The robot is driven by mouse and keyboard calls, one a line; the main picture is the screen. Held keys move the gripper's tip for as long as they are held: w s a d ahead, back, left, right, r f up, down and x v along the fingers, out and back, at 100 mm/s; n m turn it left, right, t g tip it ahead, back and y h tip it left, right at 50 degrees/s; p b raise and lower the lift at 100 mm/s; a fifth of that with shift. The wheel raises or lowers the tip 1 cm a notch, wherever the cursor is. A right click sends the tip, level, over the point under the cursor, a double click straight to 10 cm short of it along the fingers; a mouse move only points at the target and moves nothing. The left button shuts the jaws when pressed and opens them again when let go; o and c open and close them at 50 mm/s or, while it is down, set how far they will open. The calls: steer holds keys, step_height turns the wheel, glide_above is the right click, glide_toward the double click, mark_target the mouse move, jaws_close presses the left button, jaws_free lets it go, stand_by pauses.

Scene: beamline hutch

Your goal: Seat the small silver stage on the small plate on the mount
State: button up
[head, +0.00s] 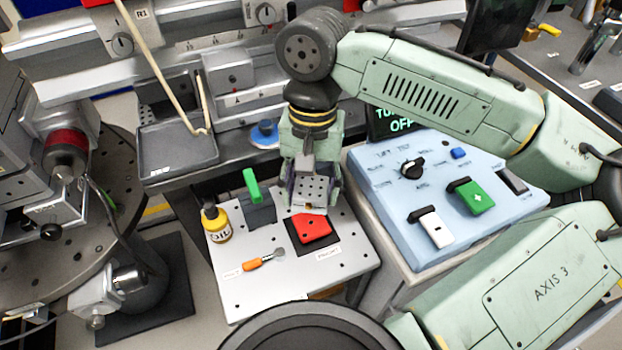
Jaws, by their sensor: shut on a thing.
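My gripper (313,178) points down over the small work table and is shut on the small silver stage (314,191), a pale metal block with dark holes in its face. The stage is just behind a red block on a dark pad; I cannot tell whether it touches the table or hangs above it. I cannot tell for sure which part is the small plate on the mount. A flat dark grey plate (176,146) with a raised rim sits at the rail on the left, apart from my gripper.
On the work table (228,290) are the red block (312,229), a yellow oil bottle (216,224), an orange-handled tool (258,263) and a dark block with a green lever (252,185). A blue control box (400,235) stands close on the right.

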mark_target(311, 225)
steer(key=shift+f+b, duration=3.15)
steer(key=shift+b, duration=0.05)
steer(key=shift+p, duration=0.45)
steer(key=shift+f+b, duration=0.35)
steer(key=shift+f, duration=0.25)
steer(key=o, duration=1.6)
steer(key=shift+r, duration=0.1)
steer(key=r, duration=0.4)
steer(key=w+r, duration=0.1)
steer(key=r, duration=0.6)
steer(key=shift+w+d+r, duration=0.1)
steer(key=shift+w+r, duration=0.1)
steer(key=shift+r, duration=0.2)
